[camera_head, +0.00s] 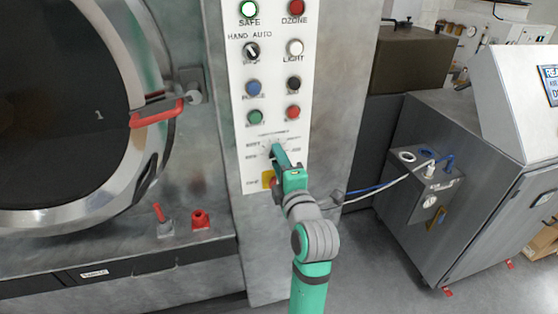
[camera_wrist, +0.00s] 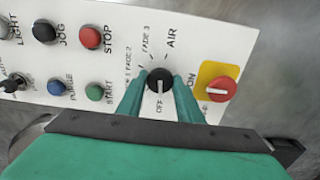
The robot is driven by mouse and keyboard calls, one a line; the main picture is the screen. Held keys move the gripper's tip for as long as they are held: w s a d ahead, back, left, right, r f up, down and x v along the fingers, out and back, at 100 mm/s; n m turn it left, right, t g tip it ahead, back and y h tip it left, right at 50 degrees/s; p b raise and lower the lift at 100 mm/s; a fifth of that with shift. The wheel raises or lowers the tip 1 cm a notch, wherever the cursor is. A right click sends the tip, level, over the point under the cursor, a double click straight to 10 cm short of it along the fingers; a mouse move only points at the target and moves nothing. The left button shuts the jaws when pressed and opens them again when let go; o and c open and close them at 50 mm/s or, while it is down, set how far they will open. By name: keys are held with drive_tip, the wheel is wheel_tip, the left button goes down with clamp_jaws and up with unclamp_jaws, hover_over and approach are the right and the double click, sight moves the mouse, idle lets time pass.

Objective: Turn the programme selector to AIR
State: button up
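The programme selector is a black round knob (camera_wrist: 160,80) on the white panel. In the wrist view its pale mark points down at OFF. The AIR label (camera_wrist: 172,38) is above and to the right of it, with the FADE labels to its left. My gripper (camera_wrist: 160,88) has one green finger on each side of the knob, very close to it. I cannot tell whether both fingers touch it. In the head view my gripper (camera_head: 278,153) is at the lower panel and hides most of the selector.
A red switch on a yellow plate (camera_wrist: 217,88) is close to the right of my fingers. START (camera_wrist: 95,92), PURGE and STOP buttons (camera_wrist: 91,37) are to the left. The washer door with its red handle (camera_head: 157,114) is left of the panel; a grey cabinet (camera_head: 470,180) stands at the right.

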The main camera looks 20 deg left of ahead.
drive_tip(key=shift+m, duration=0.3)
drive_tip(key=n, duration=3.2)
drive_tip(key=shift+f+n, duration=0.1)
drive_tip(key=shift+n, duration=0.3)
idle(0.9)
drive_tip(key=o, duration=1)
drive_tip(key=shift+o, duration=0.2)
